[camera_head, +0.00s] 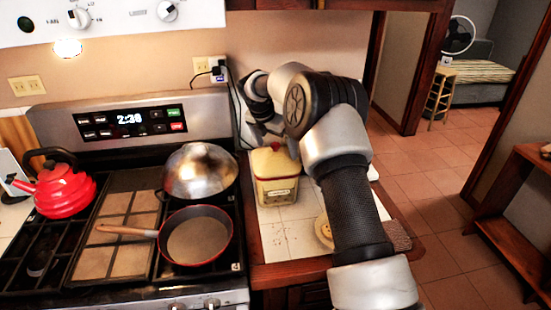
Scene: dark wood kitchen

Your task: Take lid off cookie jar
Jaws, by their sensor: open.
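The cookie jar (277,191) is a square cream-yellow canister with a dark red band and a small label on its front. It stands upright on the tiled counter just right of the stove. Its yellowish lid (268,162) sits on top, with a small red knob in the middle. My gripper (268,138) is open and hangs just behind and above the lid, close to the knob. Whether its fingers touch the lid or knob cannot be told. My arm passes on the jar's right side and hides part of the counter there.
The stove on the left holds a red kettle (65,190), a domed metal pan (199,171) and a red frying pan (197,238). A cable hangs from the wall outlet (212,70) behind the gripper. The counter (285,238) is mostly clear in front of the jar.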

